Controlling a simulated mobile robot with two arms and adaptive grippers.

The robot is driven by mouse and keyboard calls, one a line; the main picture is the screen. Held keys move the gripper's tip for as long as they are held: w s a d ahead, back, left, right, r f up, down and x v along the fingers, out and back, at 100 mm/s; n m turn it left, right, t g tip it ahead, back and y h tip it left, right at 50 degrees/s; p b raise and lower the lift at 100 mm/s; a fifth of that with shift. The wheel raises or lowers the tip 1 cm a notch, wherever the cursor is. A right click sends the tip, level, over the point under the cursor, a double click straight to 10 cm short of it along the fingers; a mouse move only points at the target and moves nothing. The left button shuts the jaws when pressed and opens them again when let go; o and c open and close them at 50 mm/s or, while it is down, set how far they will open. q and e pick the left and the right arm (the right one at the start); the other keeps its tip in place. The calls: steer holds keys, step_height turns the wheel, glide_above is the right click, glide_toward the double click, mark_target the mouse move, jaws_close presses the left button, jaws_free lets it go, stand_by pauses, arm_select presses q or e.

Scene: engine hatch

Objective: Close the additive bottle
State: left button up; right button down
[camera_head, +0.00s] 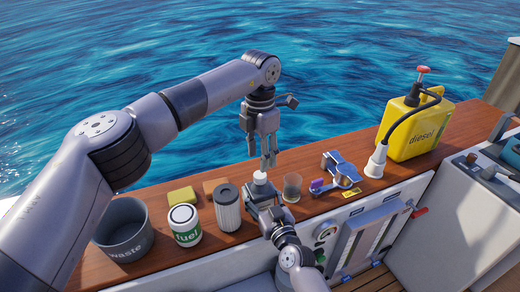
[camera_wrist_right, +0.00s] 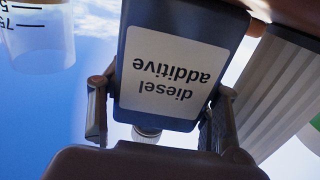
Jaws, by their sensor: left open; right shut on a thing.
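The additive bottle (camera_head: 262,193) is dark, with a white label reading "diesel additive" that shows upside down in the right wrist view (camera_wrist_right: 165,75). It stands at the wooden ledge between the pleated filter and the clear cup. A white cap (camera_head: 260,177) shows at its top; I cannot tell whether it is screwed down. My right gripper (camera_wrist_right: 160,115) is shut on the bottle's body, one finger on each side. My left gripper (camera_head: 268,164) is open, pointing down just above the cap and slightly right of it. No gap or contact with the cap can be made out clearly.
On the ledge are a waste bin (camera_head: 124,243), a fuel can (camera_head: 185,226), a pleated filter (camera_head: 227,208), sponges (camera_head: 182,196), a clear measuring cup (camera_head: 291,187), a blue-and-silver tool (camera_head: 340,170) and a yellow diesel canister (camera_head: 413,128). Water lies beyond the ledge.

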mark_target(260, 175)
arm_select(q)
steer(key=n, duration=0.2)
steer(key=r+n, duration=0.1)
steer(key=n, duration=0.1)
steer(key=r+n, duration=0.1)
steer(key=n, duration=0.1)
steer(key=shift+f, duration=0.1)
steer(key=shift+f, duration=4)
steer(key=shift+c, duration=0.6)
jaws_close()
